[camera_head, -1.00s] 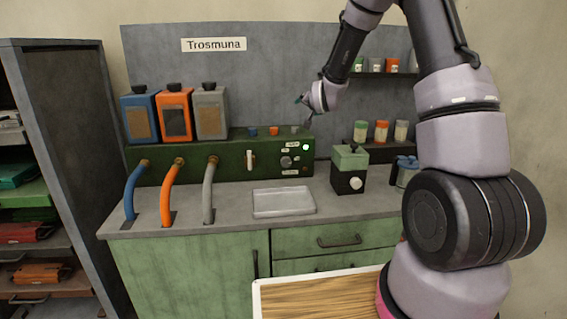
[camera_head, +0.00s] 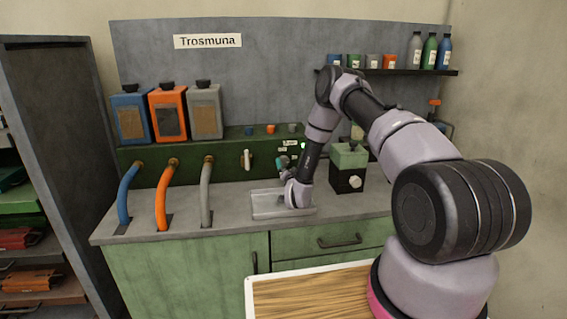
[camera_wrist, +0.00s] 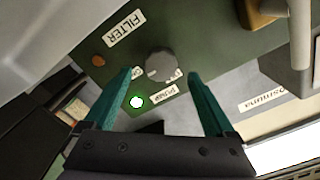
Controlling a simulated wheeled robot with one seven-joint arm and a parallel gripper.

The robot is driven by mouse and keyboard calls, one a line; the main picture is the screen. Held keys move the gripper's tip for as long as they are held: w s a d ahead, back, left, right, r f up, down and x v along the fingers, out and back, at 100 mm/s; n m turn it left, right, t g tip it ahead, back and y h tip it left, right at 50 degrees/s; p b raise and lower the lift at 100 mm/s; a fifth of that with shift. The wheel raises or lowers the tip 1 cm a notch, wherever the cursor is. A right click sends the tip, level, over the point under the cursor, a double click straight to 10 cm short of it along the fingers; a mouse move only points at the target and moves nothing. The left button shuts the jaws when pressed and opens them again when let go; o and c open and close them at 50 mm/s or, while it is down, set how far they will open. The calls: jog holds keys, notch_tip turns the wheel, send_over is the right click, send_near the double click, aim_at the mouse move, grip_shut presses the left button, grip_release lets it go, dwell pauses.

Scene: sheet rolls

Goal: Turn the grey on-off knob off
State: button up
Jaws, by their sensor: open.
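The round grey knob (camera_wrist: 160,66) sits on the green panel (camera_wrist: 110,75) beside a white PUMP label (camera_wrist: 164,92). A lit green lamp (camera_wrist: 137,101) shines near it. My gripper (camera_wrist: 160,75) is open, its teal fingertips on either side of the knob in the wrist view; I cannot tell whether they touch it. In the head view my gripper (camera_head: 284,162) is in front of the panel's right part and hides the knob. The green lamp also shows there (camera_head: 303,145).
A clear shallow tray (camera_head: 265,213) lies on the counter (camera_head: 235,190) below my wrist. A green and black box (camera_head: 348,168) stands to the right. A white lever (camera_head: 246,160) is left of my gripper. A FILTER label (camera_wrist: 124,28) is near the knob.

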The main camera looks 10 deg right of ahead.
aim_at(284, 162)
jog(key=shift+w, duration=2.8)
jog(key=c, duration=1.4)
